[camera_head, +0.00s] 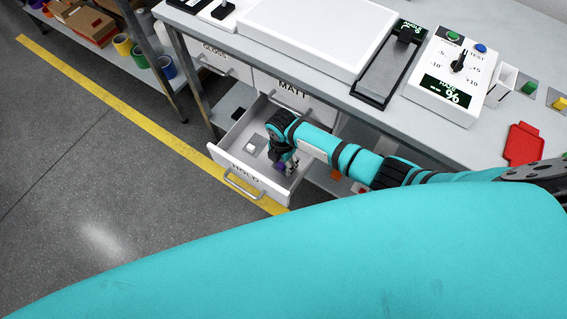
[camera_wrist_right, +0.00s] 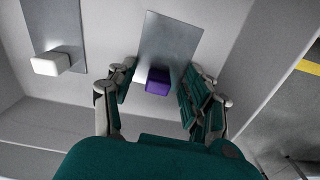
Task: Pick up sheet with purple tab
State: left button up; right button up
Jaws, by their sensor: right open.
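The sheet with the purple tab, a thin grey plate (camera_wrist_right: 172,40), lies in the open drawer (camera_head: 262,187). Its purple tab (camera_wrist_right: 158,82) is a small block near the plate's end; part of it also shows in the head view (camera_head: 280,167), beside my gripper. My right gripper (camera_head: 289,163) reaches down into the drawer. In the right wrist view my right gripper (camera_wrist_right: 162,78) is open, with one finger on each side of the purple tab. A gap shows on the left; the right finger looks very close, and I cannot tell whether it touches. My left gripper is out of view.
Another grey sheet with a white tab (camera_wrist_right: 50,64) lies beside it in the drawer. Drawer walls surround my gripper closely. Above are the closed MATT drawer (camera_head: 294,91) and the bench holding a light panel (camera_head: 318,32) and a control box (camera_head: 450,75). Open floor lies left.

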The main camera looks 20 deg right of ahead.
jog(key=c, duration=1)
jog(key=shift+r, duration=0.1)
